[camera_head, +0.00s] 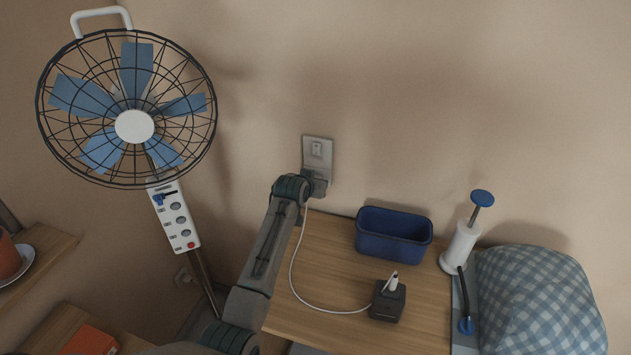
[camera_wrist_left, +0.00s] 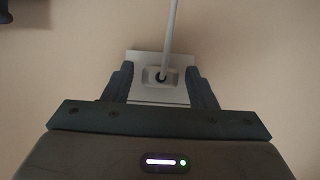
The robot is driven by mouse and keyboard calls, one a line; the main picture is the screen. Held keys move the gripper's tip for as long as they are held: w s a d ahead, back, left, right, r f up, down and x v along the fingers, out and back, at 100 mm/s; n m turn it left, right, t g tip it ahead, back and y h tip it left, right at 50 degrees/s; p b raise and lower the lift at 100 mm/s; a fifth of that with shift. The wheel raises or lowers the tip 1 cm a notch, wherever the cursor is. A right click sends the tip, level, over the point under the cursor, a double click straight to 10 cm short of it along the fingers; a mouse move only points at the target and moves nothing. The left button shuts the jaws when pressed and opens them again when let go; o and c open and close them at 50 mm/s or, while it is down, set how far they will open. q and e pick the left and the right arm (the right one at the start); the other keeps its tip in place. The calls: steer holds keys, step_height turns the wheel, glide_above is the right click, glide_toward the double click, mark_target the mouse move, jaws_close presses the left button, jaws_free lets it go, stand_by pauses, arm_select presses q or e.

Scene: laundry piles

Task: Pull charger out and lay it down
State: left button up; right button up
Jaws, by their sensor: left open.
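A pale wall plate (camera_head: 317,150) with a socket is on the wall above the table's back edge. My left gripper (camera_head: 318,184) is at the lower part of this plate. In the left wrist view the open gripper (camera_wrist_left: 160,69) has one finger on each side of a small pale charger (camera_wrist_left: 151,76) against the plate (camera_wrist_left: 160,93). I cannot tell whether the fingers touch it. A white cable (camera_wrist_left: 171,38) leaves the charger; in the head view the cable (camera_head: 296,277) curves down to a dark block (camera_head: 389,301) on the table. The charger is hidden there by my gripper.
The wooden table (camera_head: 330,255) has bare room at its left and middle. A blue bin (camera_head: 394,237) stands at the back, with a white pump (camera_head: 461,245) and a checked pillow (camera_head: 540,300) to its right. A caged fan (camera_head: 134,127) stands left of my arm.

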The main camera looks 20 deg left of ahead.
arm_select(q)
jaws_close()
steer(key=s+p, duration=0.4)
steer(key=s, duration=0.1)
steer(key=shift+a, duration=0.1)
stand_by(0.8)
steer(key=shift+p, duration=0.3)
